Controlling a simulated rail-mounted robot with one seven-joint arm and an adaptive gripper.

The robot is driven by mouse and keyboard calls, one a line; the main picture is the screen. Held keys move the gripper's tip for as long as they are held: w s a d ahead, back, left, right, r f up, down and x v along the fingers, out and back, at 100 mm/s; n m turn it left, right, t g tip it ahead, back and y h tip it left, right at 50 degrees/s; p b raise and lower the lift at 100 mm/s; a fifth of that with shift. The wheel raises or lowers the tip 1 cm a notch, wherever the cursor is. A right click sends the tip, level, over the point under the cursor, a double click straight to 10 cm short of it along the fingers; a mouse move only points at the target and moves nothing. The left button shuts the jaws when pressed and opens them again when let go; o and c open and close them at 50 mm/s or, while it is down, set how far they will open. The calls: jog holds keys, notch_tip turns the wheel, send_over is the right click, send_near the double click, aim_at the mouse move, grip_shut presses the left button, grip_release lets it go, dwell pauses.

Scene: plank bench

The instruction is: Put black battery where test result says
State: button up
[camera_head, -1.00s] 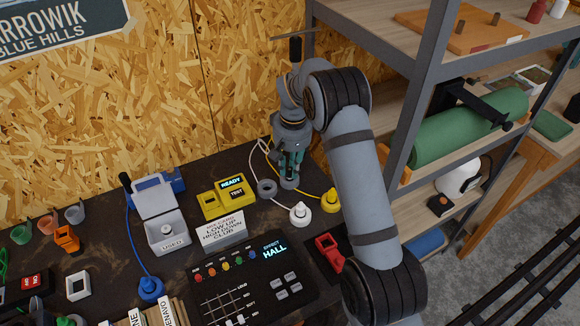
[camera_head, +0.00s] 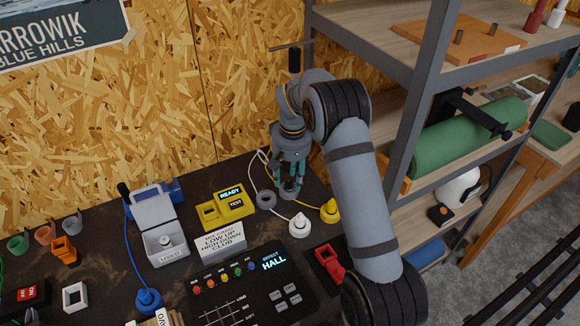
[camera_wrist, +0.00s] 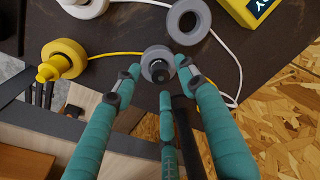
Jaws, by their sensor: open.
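A small black upright piece, seemingly the black battery (camera_wrist: 158,72), stands in a round grey holder (camera_wrist: 149,57) in the wrist view. My gripper (camera_wrist: 157,82) has its teal fingers spread around and above it, apart from it. In the head view my gripper (camera_head: 290,188) hangs over the bench's back right, and its fingers largely hide the battery. The yellow tester (camera_head: 238,214) has a lit screen reading READY and a TEST button; its square opening looks empty. An open white box labelled USED (camera_head: 168,257) stands left of the tester.
An empty-looking grey ring (camera_head: 266,199), a white knob-like plug (camera_head: 299,226) and a yellow one (camera_head: 330,211) with cables lie close around my gripper. A card (camera_head: 220,243) and a mixer panel (camera_head: 262,290) are in front. The shelf post (camera_head: 420,120) rises at right.

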notch_tip(320, 180, up, 11)
jog(key=s, duration=0.1)
jog(key=shift+d, duration=0.25)
dwell(0.3)
jog(key=f, duration=0.8)
jog(key=w+f, duration=0.1)
jog(key=f, duration=0.3)
jog(key=shift+a, duration=0.3)
jog(key=shift+r+p, duration=0.35)
jog(key=shift+r, duration=0.15)
jog(key=shift+f, duration=0.15)
